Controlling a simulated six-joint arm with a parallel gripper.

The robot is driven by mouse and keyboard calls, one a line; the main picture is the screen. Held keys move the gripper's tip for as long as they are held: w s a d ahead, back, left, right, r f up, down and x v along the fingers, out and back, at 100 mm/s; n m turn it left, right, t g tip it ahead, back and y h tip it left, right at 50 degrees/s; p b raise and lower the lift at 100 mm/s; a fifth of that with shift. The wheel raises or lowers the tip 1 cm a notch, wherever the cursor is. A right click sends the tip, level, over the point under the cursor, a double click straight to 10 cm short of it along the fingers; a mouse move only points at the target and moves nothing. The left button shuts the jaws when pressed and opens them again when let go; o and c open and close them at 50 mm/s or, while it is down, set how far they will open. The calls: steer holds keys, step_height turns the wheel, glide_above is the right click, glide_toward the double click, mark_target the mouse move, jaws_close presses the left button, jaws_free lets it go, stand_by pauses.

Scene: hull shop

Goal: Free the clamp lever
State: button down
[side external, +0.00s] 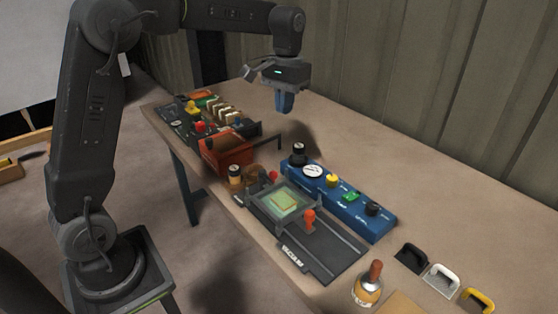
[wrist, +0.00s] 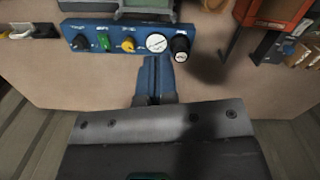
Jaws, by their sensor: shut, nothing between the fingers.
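My gripper (side external: 284,106) is shut and empty, its blue fingers pointing down above the bench. In the wrist view its closed fingers (wrist: 155,68) show just below the blue control panel (wrist: 128,38). In the side view a grey fixture (side external: 262,209) with a framed window over a pale green piece stands in front of the panel. An orange-red handle (side external: 310,217) stands upright at its right corner, and a red knob (side external: 273,176) is at its far side. Either may be the clamp lever; I cannot tell which. My gripper touches neither.
The blue panel with its gauge (side external: 313,171) and knobs lies behind the fixture. A red-orange box (side external: 228,153) and a cluttered rack (side external: 190,120) stand to the left. Black, white and yellow handles (side external: 441,281) lie at the right. The bench behind the panel is clear.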

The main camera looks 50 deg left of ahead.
steer(key=w+a+f+g, duration=0.1)
steer(key=w+a+f, duration=0.1)
steer(key=w+f, duration=0.2)
steer(key=shift+w+a+f+n+h, duration=0.3)
steer(key=shift+w+f, duration=0.1)
steer(key=shift+f, duration=0.05)
steer(key=shift+f, duration=0.1)
steer(key=f, duration=0.3)
steer(key=s+f, duration=0.1)
steer(key=f, duration=0.2)
steer(key=s+f, duration=0.1)
steer(key=f, duration=0.2)
steer(key=shift+d+f, duration=0.35)
steer(key=shift+s+d+f, duration=0.15)
steer(key=shift+s, duration=0.35)
steer(key=shift+s+d+f, duration=0.15)
steer(key=shift+s, duration=0.35)
steer(key=shift+s+d+f, duration=0.15)
steer(key=shift+s, duration=0.25)
steer(key=shift+s+d+f, duration=0.1)
steer(key=shift+s+f, duration=0.05)
steer(key=shift+s, duration=0.25)
